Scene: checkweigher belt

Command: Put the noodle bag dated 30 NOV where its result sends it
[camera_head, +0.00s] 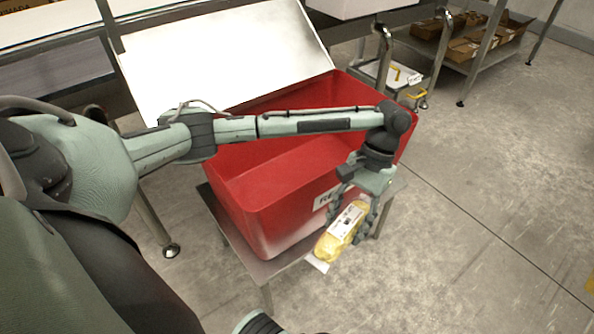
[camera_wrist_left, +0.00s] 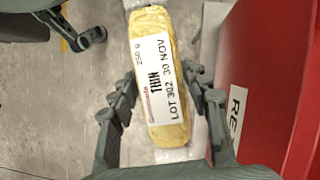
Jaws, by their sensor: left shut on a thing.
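The yellow noodle bag (camera_head: 341,232) hangs in my left gripper (camera_head: 355,211) in front of the red bin, outside its near wall. In the left wrist view, the noodle bag (camera_wrist_left: 160,85) lies between the two fingers of my left gripper (camera_wrist_left: 160,98). The red bin (camera_head: 255,185) stands on a low metal stand, with a white label starting "RE" partly hidden by my gripper. The bin's wall also shows in the left wrist view (camera_wrist_left: 285,60). The visible part of the bin's inside looks empty. My right gripper is not seen.
A white sloping chute (camera_head: 225,55) leads down to the bin's back edge. The metal stand (camera_head: 268,268) juts out below the bin. A shelf with brown boxes (camera_head: 465,48) stands at the back right. The concrete floor (camera_head: 480,200) on the right is clear.

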